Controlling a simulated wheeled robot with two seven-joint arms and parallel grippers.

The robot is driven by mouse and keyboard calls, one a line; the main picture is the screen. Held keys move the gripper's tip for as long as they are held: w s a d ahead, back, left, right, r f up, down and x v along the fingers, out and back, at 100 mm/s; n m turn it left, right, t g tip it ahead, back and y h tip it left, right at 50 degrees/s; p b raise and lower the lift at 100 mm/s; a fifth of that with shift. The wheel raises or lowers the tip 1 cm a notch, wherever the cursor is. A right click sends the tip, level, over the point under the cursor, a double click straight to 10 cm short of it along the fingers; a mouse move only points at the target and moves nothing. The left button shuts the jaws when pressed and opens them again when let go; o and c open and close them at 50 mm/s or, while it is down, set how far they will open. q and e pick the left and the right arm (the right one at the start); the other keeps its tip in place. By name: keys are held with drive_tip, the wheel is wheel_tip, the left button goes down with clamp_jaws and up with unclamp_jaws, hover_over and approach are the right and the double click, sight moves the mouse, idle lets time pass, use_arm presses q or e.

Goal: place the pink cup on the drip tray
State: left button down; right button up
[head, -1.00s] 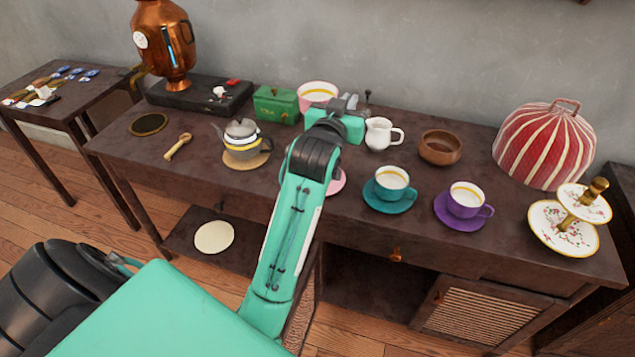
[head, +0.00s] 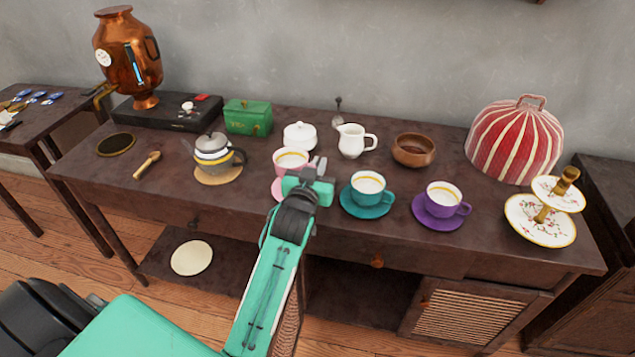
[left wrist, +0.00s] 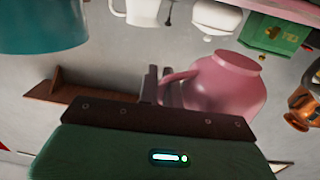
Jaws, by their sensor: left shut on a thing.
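The pink cup (head: 291,158), with pale contents and a gold band inside, is in front of the white sugar bowl in the head view. My left gripper (head: 315,170) is shut on its handle. The left wrist view, which looks upside down, shows the cup (left wrist: 222,85) with its handle at the fingers (left wrist: 160,85) and its foot clear of any surface. A pink saucer (head: 278,190) lies below it, partly hidden by my arm. The drip tray (head: 116,144), a dark round disc with a brass rim, lies at the table's left. My right gripper is not seen.
A teapot (head: 213,152) on a round mat and a wooden scoop (head: 147,164) stand between cup and tray. Behind are a green box (head: 247,117) and a copper samovar (head: 128,55). A teal cup (head: 367,187) stands close right of my gripper.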

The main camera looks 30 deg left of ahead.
use_arm(q)
drive_tip(key=shift+f, duration=2.2)
drive_tip(key=shift+f, duration=0.15)
drive_tip(key=c, duration=1.6)
unclamp_jaws()
drive_tip(key=shift+f, duration=0.1)
